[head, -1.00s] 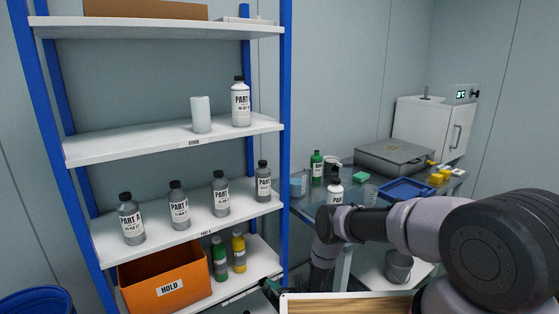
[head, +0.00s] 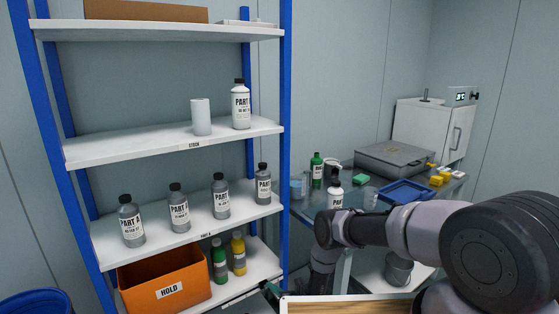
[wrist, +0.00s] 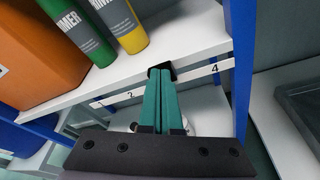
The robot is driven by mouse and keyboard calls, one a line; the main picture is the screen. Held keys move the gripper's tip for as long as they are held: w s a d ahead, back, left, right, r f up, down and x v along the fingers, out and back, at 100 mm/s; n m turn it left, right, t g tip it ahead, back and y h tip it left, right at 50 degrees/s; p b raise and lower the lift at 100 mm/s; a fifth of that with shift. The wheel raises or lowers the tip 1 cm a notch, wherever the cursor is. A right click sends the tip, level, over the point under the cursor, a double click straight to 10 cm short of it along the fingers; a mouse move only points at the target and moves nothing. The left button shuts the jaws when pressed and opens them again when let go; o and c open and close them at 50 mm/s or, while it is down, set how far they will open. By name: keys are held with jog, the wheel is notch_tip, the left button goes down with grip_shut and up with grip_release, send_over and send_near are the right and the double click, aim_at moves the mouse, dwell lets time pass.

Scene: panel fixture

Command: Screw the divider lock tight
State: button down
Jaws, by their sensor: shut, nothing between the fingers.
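My gripper (wrist: 160,78) has two long teal fingers that lie side by side, shut with no gap showing. In the wrist view its tips reach the front edge of the lower shelf (wrist: 190,45). A small black piece (wrist: 163,69) sits at the tips against that edge, between the marks 2 and 4. I cannot tell whether it is the divider lock or the fingertips' own ends. No divider shows clearly. In the head view the gripper (head: 270,289) is small and dark at the right end of the lower shelf, partly cut off.
The orange HOLD bin (head: 168,279), a green bottle (head: 219,262) and a yellow bottle (head: 238,254) stand on the lower shelf, left of my gripper. A blue rack post (wrist: 240,60) rises close to its right. Several grey bottles stand one shelf up.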

jog(key=shift+w+d+f, duration=0.1)
jog(key=shift+d, duration=0.05)
jog(key=shift+w+d+f, duration=0.15)
jog(key=shift+d, duration=0.05)
jog(key=shift+d+f, duration=0.1)
dwell(0.4)
jog(key=shift+w, duration=0.1)
jog(key=f+v, duration=0.1)
jog(key=v, duration=0.5)
jog(key=shift+r, duration=0.2)
dwell(0.3)
